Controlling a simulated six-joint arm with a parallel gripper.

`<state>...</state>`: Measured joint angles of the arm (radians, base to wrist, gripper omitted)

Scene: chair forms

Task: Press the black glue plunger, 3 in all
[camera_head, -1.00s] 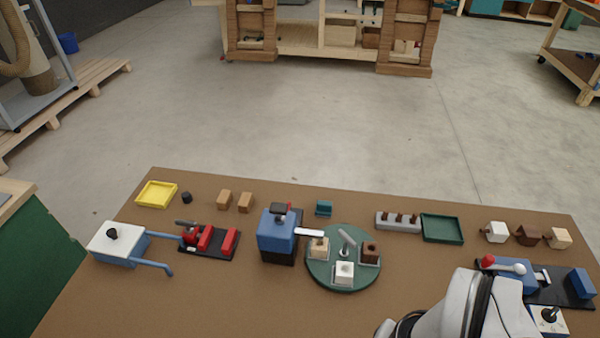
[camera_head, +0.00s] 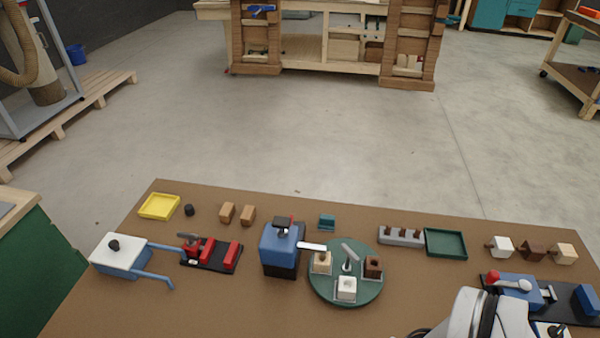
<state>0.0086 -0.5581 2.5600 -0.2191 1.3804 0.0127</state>
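A blue block-shaped station (camera_head: 279,255) stands upright left of the middle of the table. It has a black cap (camera_head: 282,222) on top, which may be the glue plunger, and a white spout (camera_head: 312,246) reaching right over the edge of a green turntable (camera_head: 345,293). The turntable carries a tan block (camera_head: 321,263), a dark brown block (camera_head: 373,266) and a white block (camera_head: 346,288) around a grey lever (camera_head: 350,253). My white arm shows at the bottom right, well away from the station. My gripper is out of the picture.
A white-topped blue box (camera_head: 119,261) with a black knob and handles stands left, beside a red clamp fixture (camera_head: 211,252). A yellow tray (camera_head: 159,206) and green tray (camera_head: 446,243) lie behind. A red-knobbed blue fixture (camera_head: 519,288) is right. The front middle is bare.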

